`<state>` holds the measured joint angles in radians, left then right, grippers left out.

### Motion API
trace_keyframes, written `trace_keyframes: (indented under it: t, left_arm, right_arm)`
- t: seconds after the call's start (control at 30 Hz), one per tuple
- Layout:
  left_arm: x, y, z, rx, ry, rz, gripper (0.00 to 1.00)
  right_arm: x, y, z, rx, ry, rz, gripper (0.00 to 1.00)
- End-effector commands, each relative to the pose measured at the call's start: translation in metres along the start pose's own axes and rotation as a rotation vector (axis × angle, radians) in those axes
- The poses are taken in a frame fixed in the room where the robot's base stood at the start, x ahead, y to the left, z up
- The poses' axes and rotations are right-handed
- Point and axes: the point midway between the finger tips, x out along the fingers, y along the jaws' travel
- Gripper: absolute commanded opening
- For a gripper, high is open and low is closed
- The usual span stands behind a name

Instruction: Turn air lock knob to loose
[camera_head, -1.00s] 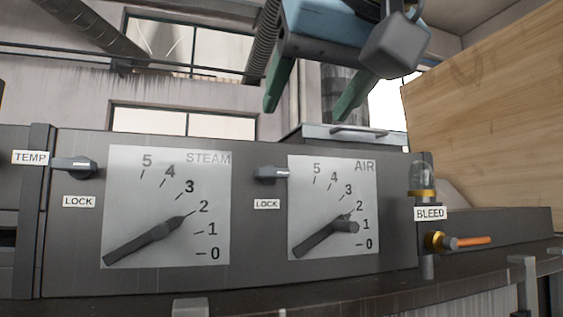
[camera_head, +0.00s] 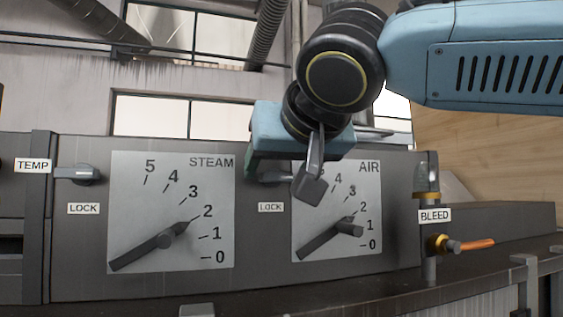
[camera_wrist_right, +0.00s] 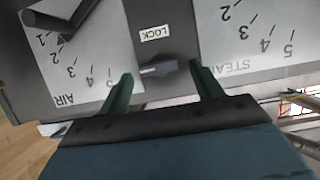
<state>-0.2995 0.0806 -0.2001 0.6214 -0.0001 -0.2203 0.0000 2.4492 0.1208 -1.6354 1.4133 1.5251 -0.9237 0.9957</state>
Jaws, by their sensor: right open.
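The air lock knob (camera_head: 272,176) is a small grey lever knob on the dark panel, just left of the AIR dial (camera_head: 318,250) and above its LOCK label (camera_head: 271,208). My right gripper partly covers it in the head view. In the right wrist view the knob (camera_wrist_right: 157,69) lies between the two green fingers of my right gripper (camera_wrist_right: 160,82). The fingers are open, one on each side, with gaps to the knob. The knob's lever lies roughly parallel to the panel's top edge. My left gripper is not in view.
A second lock knob (camera_head: 80,175) sits left of the STEAM dial (camera_head: 170,230). The AIR pointer handle (camera_head: 345,228) juts out from its dial. The bleed valve (camera_head: 440,244) with an orange handle is at the right. A wooden board (camera_head: 480,140) stands behind.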

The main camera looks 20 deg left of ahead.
Motion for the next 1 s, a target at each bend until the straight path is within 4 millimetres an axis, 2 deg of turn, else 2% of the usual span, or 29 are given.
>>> trace_keyframes:
  t: [0.13,0.47,0.77,1.0]
  left_arm:
    - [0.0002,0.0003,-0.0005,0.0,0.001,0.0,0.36]
    - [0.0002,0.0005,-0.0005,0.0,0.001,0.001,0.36]
    - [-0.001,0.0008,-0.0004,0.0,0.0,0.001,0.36]
    - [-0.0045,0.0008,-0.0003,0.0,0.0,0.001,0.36]
  right_arm:
    - [0.0,0.0,0.0002,0.0,0.0,0.0,0.63]
    - [-0.0003,-0.0001,0.0001,0.0,0.0,0.0,0.21]
    - [0.0002,-0.001,0.0004,-0.034,-0.001,0.013,0.21]
    - [0.0007,-0.0033,0.0009,-0.159,-0.004,0.063,0.21]
